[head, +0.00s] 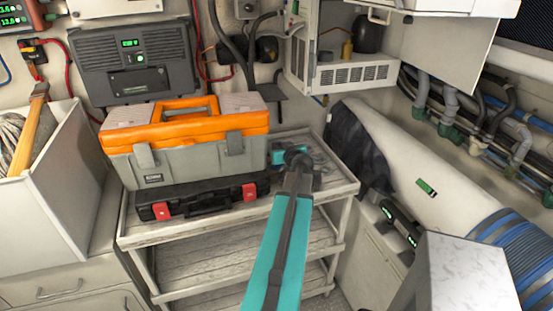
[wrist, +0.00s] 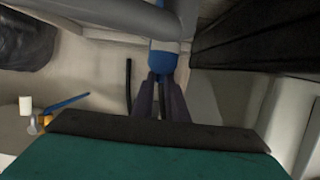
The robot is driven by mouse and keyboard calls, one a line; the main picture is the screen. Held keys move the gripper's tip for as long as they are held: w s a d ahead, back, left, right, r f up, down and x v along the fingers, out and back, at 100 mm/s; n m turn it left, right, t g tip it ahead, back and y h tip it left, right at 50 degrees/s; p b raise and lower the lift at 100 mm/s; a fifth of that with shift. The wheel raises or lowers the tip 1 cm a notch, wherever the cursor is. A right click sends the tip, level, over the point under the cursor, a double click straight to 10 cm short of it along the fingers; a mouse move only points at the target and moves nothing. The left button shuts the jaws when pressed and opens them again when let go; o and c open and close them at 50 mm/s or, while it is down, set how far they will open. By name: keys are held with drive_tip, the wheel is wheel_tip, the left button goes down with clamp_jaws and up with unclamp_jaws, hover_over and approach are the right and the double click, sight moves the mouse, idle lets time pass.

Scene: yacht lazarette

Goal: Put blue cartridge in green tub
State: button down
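In the wrist view the two dark fingers of my gripper (wrist: 160,84) point at a rounded blue piece (wrist: 163,60) under a grey pipe-like part. The blue piece is at or just beyond the fingertips. I cannot tell whether it is the blue cartridge, whether the fingers touch it, or how far apart they are. In the head view my teal and dark grey arm reaches over the cart, and its fingers cannot be made out. I see no green tub and no clear blue cartridge in the head view.
A grey toolbox with orange lid (head: 185,145) stands on a black case (head: 204,197) on the cart (head: 215,238), left of my arm. A white bin (head: 55,215) is at the left. Pipes (head: 475,118) line the right wall. The cart's lower shelves look empty.

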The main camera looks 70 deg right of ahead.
drive_tip(key=shift+s+r+b, duration=0.15)
drive_tip(key=shift+r+b, duration=0.05)
drive_tip(key=shift+b, duration=0.3)
wheel_tip(320, 180, up, 7)
drive_tip(key=b, duration=0.3)
drive_tip(key=s+d+b, duration=0.2)
drive_tip(key=s+b, duration=0.1)
drive_tip(key=s, duration=0.6)
drive_tip(key=s+d+b, duration=0.2)
drive_tip(key=s+b, duration=0.1)
drive_tip(key=s, duration=0.7)
drive_tip(key=shift+s+f, duration=0.15)
drive_tip(key=shift+s, duration=0.05)
drive_tip(key=shift+a, duration=0.1)
